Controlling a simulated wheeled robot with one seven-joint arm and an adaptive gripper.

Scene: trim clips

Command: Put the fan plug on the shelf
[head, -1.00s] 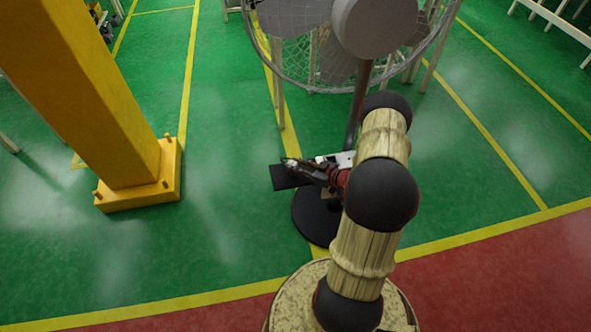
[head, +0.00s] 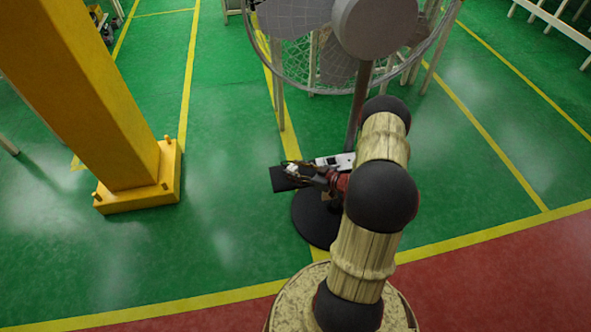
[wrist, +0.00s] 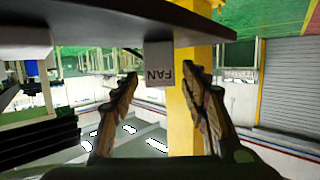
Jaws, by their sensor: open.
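The fan plug (wrist: 158,66) is a small white block lettered FAN, upside down in the wrist view. It appears to stand on the dark shelf (wrist: 90,40), whose surface fills the upper left of that view. My gripper (wrist: 160,84) is open, with one finger on each side of the plug and a visible gap on both sides. In the head view the plug (head: 292,169) is a small pale spot over the black shelf (head: 281,181). My gripper (head: 302,171) reaches it from the right, and my arm hides part of the area.
The large fan (head: 375,25) stands behind my arm on a dark pole and round base (head: 312,215). A white strip (head: 335,160) lies just behind my gripper. A yellow column (head: 110,120) stands at the left, with clear green floor between it and the shelf.

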